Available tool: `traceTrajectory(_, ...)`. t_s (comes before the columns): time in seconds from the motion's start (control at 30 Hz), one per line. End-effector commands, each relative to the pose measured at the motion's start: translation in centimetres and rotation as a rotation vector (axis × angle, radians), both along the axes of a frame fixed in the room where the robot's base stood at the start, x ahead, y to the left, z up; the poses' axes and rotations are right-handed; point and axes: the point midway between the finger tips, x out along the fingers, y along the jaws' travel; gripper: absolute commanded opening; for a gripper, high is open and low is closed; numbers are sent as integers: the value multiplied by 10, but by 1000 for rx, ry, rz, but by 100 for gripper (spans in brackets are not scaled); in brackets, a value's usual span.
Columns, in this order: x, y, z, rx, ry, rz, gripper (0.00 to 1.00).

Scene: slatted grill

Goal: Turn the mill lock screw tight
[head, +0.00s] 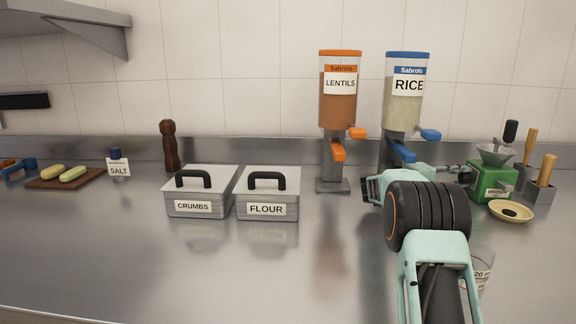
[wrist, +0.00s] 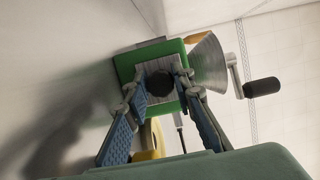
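The mill (head: 490,180) is a green box with a metal funnel and a black-knobbed crank, at the right of the counter in the head view. In the wrist view the green mill body (wrist: 120,68) shows a grey plate with a round black lock screw knob (wrist: 159,83). My gripper (wrist: 157,84) is open, its two blue-padded fingers on either side of the knob with gaps showing; I cannot tell how far the tips are from it in depth. In the head view my gripper (head: 466,172) reaches to the mill's left side. The knob is not clear there.
A shallow bowl (head: 511,211) sits in front of the mill, grey holders with wooden handles (head: 540,188) to its right. The rice dispenser (head: 404,95) and lentils dispenser (head: 339,95) stand left. A glass (head: 480,272) is partly behind my arm. The counter's front left is clear.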

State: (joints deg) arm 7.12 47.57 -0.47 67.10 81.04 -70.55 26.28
Motion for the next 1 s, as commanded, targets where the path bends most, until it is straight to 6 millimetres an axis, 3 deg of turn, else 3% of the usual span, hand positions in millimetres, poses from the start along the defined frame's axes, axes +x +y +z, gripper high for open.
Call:
traceTrajectory(0.1, 0, 0, 0, 0, 0, 0, 0)
traceTrajectory(1.0, 0, 1, -3, -9, -183, 1, 0)
